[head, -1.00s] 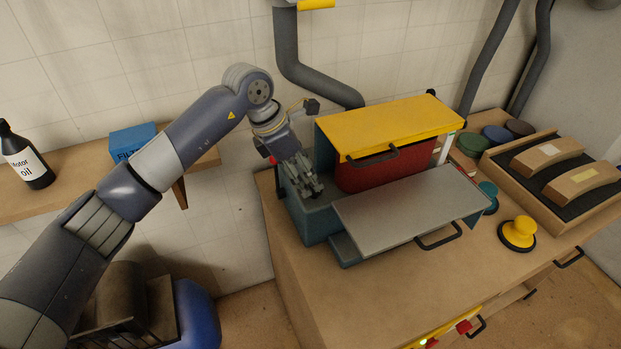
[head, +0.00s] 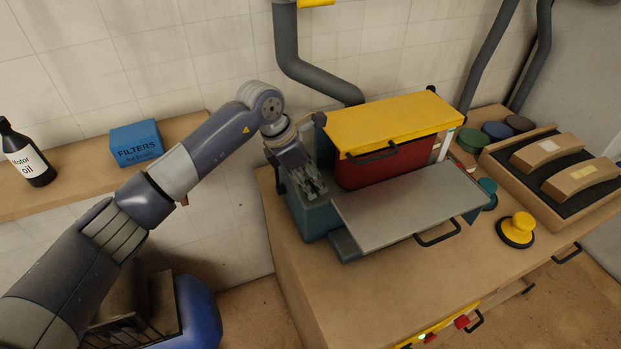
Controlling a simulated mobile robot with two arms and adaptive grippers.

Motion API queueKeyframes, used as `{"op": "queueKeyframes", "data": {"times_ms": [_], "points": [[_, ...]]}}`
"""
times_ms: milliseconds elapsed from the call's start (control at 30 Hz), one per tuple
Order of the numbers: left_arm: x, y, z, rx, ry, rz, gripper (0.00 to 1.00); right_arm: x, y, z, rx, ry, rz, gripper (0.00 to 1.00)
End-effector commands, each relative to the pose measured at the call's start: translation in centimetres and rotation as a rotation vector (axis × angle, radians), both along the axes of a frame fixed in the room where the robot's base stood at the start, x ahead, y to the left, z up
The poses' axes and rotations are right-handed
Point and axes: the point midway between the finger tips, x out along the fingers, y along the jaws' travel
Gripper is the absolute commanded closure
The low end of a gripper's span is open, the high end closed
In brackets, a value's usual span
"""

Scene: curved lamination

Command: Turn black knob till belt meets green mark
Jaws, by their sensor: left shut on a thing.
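The belt machine has a teal housing (head: 318,222), a yellow cover (head: 395,120) with a black handle, and a red belt (head: 385,167) under the cover. A grey metal table (head: 405,208) sits in front of the belt. My left gripper (head: 314,188) points down at the housing's left end, shut. The black knob is hidden at its fingers, which appear closed around it. My right gripper is not in view.
A blue filter box (head: 136,144) and an oil bottle (head: 22,154) are on the left shelf.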

Motion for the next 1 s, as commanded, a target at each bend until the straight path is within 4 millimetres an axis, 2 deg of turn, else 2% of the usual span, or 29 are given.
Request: {"op": "queueKeyframes", "data": {"times_ms": [267, 700, 1000], "points": [[-0.1, 0.0, -0.1, 0.001, -0.002, 0.069, 0.92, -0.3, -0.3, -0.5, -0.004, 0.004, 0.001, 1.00], [-0.3, -0.2, -0.1, -0.001, -0.003, 0.367, 0.92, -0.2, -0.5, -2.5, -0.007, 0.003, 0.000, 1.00], [-0.3, -0.3, 0.0, -0.002, -0.003, 0.514, 0.92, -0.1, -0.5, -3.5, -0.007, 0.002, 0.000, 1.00]]}}
